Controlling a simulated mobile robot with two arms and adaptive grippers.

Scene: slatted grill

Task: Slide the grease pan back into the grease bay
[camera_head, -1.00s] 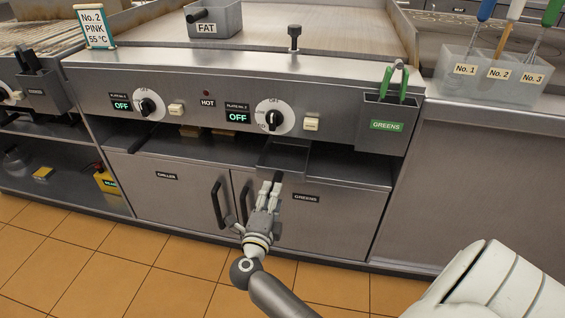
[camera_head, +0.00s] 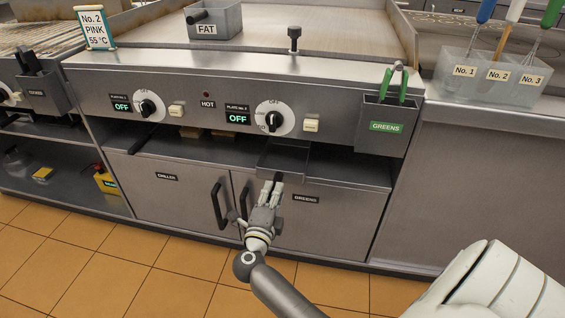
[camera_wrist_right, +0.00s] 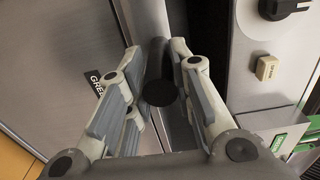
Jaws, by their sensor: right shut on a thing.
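The grease pan (camera_head: 284,158) is a grey metal tray in the dark bay (camera_head: 345,163) under the control panel. Its front part sticks out of the opening above the cupboard doors; its rear is hidden under the panel. My right gripper (camera_head: 272,184) is in front of the pan, shut on its dark handle. In the right wrist view the round dark handle (camera_wrist_right: 159,92) lies between the two fingers of the right gripper (camera_wrist_right: 160,80). My left gripper is out of view.
Cupboard doors (camera_head: 340,215) with a black bar handle (camera_head: 217,205) are below the bay. A greens holder (camera_head: 385,125) hangs at the right of the panel. Knobs (camera_head: 274,119) are above the pan. The tiled floor in front is clear.

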